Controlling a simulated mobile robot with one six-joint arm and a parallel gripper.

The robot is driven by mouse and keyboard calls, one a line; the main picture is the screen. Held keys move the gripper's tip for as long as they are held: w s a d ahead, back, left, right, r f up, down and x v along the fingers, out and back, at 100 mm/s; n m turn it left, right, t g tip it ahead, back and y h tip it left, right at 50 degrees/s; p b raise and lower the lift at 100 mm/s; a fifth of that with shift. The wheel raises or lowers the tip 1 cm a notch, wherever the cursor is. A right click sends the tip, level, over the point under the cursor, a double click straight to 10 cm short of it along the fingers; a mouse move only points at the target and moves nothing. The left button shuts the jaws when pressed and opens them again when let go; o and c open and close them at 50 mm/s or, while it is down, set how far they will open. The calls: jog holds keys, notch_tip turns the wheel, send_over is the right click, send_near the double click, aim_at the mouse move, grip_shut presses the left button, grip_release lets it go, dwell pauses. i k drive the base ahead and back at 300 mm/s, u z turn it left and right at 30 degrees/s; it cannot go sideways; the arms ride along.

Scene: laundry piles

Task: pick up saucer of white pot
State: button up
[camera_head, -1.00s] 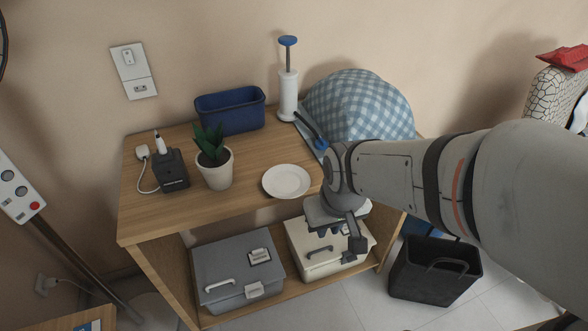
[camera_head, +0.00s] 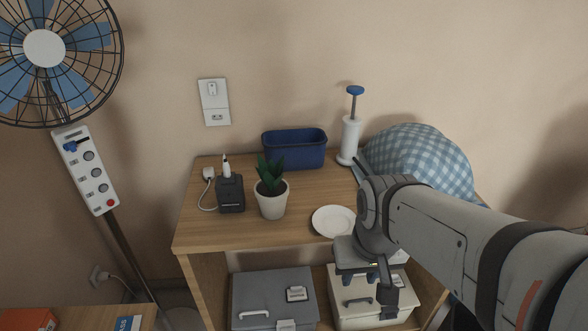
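The white saucer (camera_head: 331,221) lies flat and empty near the front edge of the wooden table top. The white pot (camera_head: 272,204) with a green plant stands upright to its left, apart from it. My gripper (camera_head: 374,278) is just to the lower right of the saucer in the picture, in front of the table edge and pointing down. My wrist borders or slightly covers the saucer's right edge. No held object shows, but the fingertips are too small and dark to tell whether they are open.
A black charger (camera_head: 230,194) is left of the pot. Grey (camera_head: 262,300) and cream (camera_head: 352,306) boxes sit below. A fan (camera_head: 45,50) stands at left.

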aim_at(330, 222)
jog(key=u, duration=0.75)
jog(key=k, duration=0.4)
jog(key=z, duration=0.15)
